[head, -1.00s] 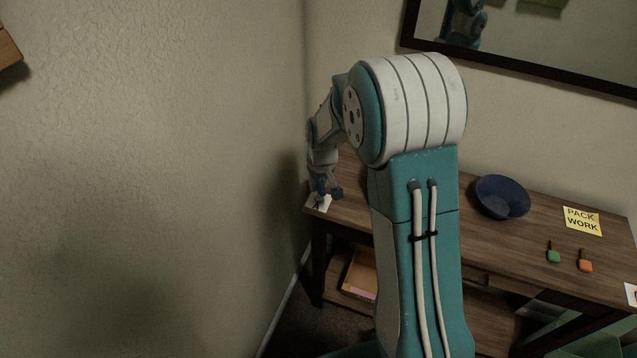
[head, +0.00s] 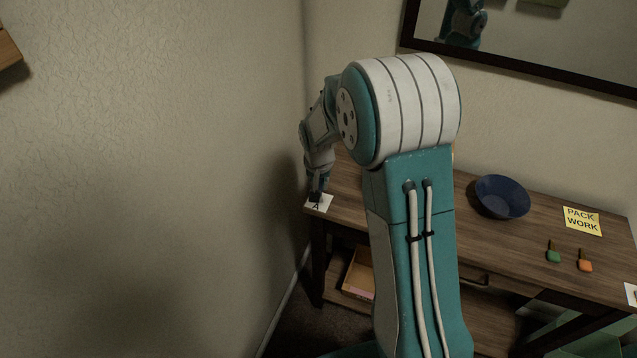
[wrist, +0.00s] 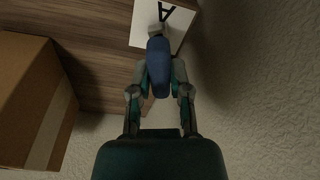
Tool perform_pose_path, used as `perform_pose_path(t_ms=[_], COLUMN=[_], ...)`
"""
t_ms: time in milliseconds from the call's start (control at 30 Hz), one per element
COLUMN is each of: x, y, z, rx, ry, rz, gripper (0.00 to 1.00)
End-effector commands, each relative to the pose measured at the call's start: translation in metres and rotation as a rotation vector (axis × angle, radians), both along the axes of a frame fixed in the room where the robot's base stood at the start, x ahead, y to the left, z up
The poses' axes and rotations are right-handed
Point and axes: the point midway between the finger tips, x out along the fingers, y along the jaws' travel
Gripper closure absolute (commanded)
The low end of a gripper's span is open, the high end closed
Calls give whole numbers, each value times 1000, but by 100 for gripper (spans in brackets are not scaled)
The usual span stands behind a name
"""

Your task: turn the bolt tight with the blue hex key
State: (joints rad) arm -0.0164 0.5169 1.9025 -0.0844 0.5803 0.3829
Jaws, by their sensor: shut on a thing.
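My gripper (wrist: 159,78) is shut on the blue hex key (wrist: 158,62), whose thick blue handle lies between the fingers in the wrist view. The key's far end points at a white card marked "A" (wrist: 180,25). A small pale grey piece (wrist: 156,31) shows at that end, over the card; I cannot tell whether it is the bolt or its mount. Whether the key sits in the bolt is hidden. In the head view, my gripper (head: 316,194) is low over the card (head: 325,205) at the desk's left end, and the key is not clear.
A cardboard box (wrist: 25,100) stands close by at left in the wrist view. A wall (head: 200,180) is near the desk's left end. A blue bowl (head: 502,198), green-handled tool (head: 553,256), orange-handled tool (head: 585,266) and yellow "PACK WORK" note (head: 582,220) lie farther right on the desk.

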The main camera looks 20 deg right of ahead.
Motion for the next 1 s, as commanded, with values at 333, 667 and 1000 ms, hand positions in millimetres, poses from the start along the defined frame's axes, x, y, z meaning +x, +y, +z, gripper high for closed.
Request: perform_pose_path(t_ms=[333, 667, 1000], x=[-1, -1, -1], y=[0, 0, 0], z=[-1, -2, -1], rx=[-1, -1, -1], ry=[4, 4, 4], rz=[-39, -278, -314], gripper=[100, 100, 100])
